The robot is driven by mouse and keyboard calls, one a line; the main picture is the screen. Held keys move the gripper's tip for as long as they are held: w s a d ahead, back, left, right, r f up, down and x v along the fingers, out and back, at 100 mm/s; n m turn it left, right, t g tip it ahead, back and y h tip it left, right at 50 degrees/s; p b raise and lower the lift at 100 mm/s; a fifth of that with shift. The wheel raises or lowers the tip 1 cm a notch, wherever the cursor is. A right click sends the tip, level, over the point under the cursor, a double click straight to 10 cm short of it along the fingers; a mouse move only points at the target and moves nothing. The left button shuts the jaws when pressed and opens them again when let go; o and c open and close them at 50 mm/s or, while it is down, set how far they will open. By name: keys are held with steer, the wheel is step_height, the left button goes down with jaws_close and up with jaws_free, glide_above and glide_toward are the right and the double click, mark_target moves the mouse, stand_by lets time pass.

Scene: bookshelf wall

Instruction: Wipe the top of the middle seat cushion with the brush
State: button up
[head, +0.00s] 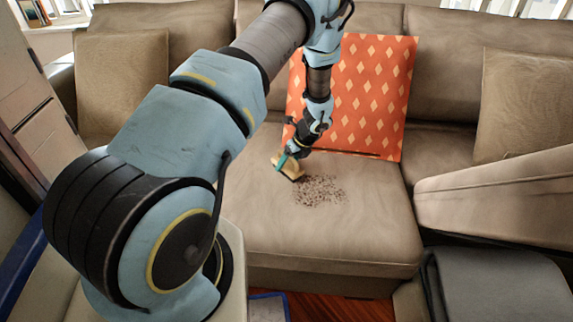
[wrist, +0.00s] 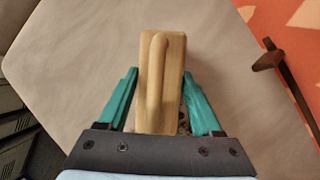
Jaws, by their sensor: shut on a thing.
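The middle seat cushion (head: 320,235) is a tan, flat-topped sofa cushion. A patch of dark specks (head: 319,190) lies on its top, right of the brush in the head view. The brush (head: 291,167) has a pale wooden block and handle. In the wrist view the brush (wrist: 160,85) sits between the teal fingers. My gripper (wrist: 158,103) is shut on it. In the head view my gripper (head: 289,158) is low over the cushion, at the left edge of the specks. Whether the bristles touch the cushion I cannot tell. In the wrist view a few specks show beside the brush.
An orange diamond-patterned board-like cushion (head: 352,95) leans against the backrest, close behind my gripper. Tan pillows stand at left (head: 123,85) and right (head: 522,105). A dark grey folded cloth (head: 495,283) lies at lower right. The cushion's front half is clear.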

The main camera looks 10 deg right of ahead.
mark_target(292, 170)
steer(key=shift+s+d+r, duration=0.15)
steer(key=shift+s+d, duration=0.05)
steer(key=shift+d, duration=0.65)
steer(key=shift+s, duration=0.1)
steer(key=shift+s+a+f+p, duration=0.15)
steer(key=shift+s+a, duration=0.1)
steer(key=shift+s, duration=0.5)
steer(key=shift+s+a+f+p, duration=0.1)
steer(key=shift+s+a+p, duration=0.1)
steer(key=shift+s, duration=0.55)
steer(key=shift+s+a+r, duration=0.1)
steer(key=shift+s+a, duration=0.1)
steer(key=shift+s, duration=0.6)
steer(key=shift+s+a+r, duration=0.1)
steer(key=shift+s+a, duration=0.1)
steer(key=shift+s, duration=0.55)
steer(key=shift+s, duration=0.1)
